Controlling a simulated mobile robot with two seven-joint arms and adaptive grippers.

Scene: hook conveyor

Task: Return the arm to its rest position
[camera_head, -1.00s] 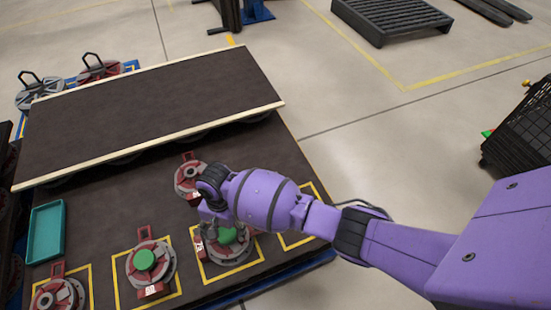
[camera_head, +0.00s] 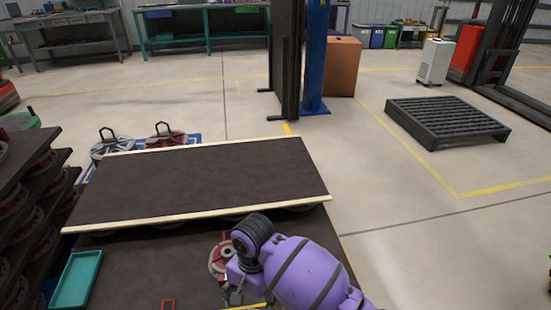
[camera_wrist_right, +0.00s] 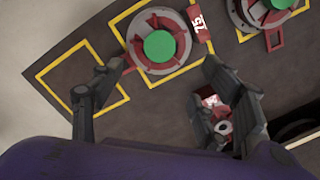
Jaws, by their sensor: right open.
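My right arm is purple and comes in at the bottom of the head view. Its gripper (camera_head: 237,291) hangs over the dark table, low in the picture and partly cut off. In the right wrist view my right gripper (camera_wrist_right: 162,70) has its fingers wide apart with nothing between them. A red and grey disc with a green centre (camera_wrist_right: 160,46) lies beyond the fingertips inside a yellow square. My left gripper is not in view.
A raised dark board (camera_head: 200,180) with pale edges spans the table. A teal tray (camera_head: 76,279) lies at left, beside a rack of discs (camera_head: 30,215). A red disc (camera_head: 221,259) is close to my right gripper. Open floor (camera_head: 400,240) lies at right.

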